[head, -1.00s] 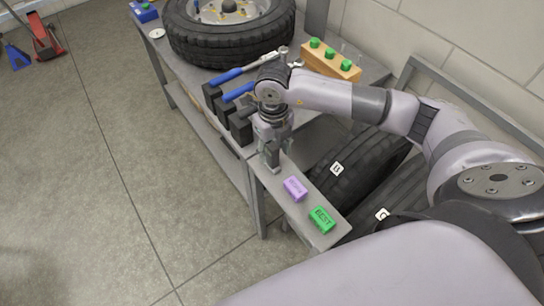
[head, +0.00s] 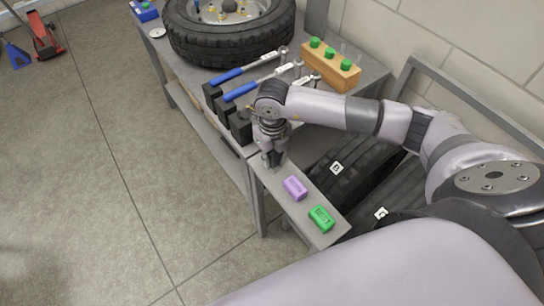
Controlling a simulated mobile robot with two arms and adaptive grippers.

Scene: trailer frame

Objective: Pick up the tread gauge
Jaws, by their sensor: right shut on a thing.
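My right gripper (head: 272,161) points down over the back end of the narrow grey shelf (head: 265,187). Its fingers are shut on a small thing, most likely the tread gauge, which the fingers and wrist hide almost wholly. I cannot tell whether that thing still touches the shelf. My left gripper is not in view.
A wheel (head: 225,50) lies on the grey bench. Blue-handled wrenches (head: 240,91) rest on black holders beside my wrist. A wooden block (head: 330,68) with green knobs stands behind. Labelled tyres (head: 360,160) stand right of the shelf. The floor at left is mostly clear.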

